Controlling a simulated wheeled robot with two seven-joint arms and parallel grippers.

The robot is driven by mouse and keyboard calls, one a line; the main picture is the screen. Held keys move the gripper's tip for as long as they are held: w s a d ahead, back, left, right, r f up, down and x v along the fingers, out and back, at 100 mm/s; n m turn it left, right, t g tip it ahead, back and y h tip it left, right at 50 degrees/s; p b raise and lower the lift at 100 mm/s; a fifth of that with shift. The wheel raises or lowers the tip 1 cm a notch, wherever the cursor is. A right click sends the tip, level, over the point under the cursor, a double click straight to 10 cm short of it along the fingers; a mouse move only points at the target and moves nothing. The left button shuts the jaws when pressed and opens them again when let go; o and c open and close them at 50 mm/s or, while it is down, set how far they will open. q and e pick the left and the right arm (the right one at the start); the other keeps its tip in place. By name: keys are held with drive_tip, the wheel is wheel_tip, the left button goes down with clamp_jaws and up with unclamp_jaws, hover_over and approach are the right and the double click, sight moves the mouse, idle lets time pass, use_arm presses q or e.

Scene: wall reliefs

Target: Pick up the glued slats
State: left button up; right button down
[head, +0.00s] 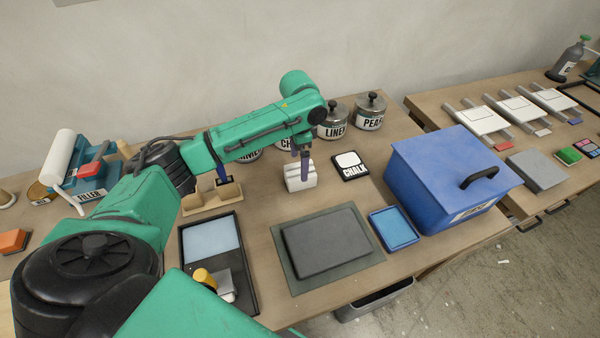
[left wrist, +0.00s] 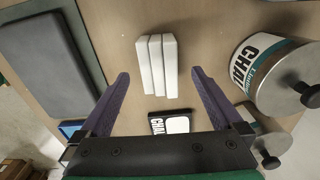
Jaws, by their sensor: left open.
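The glued slats (head: 300,176) are a white block of slats side by side, on the wooden table in front of the jars. In the left wrist view the slats (left wrist: 157,66) lie ahead, between the lines of the two fingers. My left gripper (head: 304,165) is open and empty, with purple fingers pointing down at the slats. In the left wrist view the fingertips of this gripper (left wrist: 160,76) stand wide apart, one on each side of the slats' near end. The fingers partly cover the slats in the head view. My right gripper is not in view.
A chalk card (head: 350,165) lies right of the slats, and lidded jars (head: 333,122) stand behind. A dark slab on a green mat (head: 283,262) lies in front. A blue box (head: 440,178) and small blue tray (head: 393,229) stand right. A wooden holder (head: 205,203) is left.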

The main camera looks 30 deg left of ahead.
use_arm(q)
drive_tip(key=f+p, duration=0.1)
drive_tip(key=f, duration=0.3)
drive_tip(key=shift+d+f, duration=0.2)
drive_tip(key=shift+f, duration=0.2)
drive_tip(key=shift+c, duration=0.6)
drive_tip(key=c, duration=1.4)
drive_tip(key=shift+c, duration=0.2)
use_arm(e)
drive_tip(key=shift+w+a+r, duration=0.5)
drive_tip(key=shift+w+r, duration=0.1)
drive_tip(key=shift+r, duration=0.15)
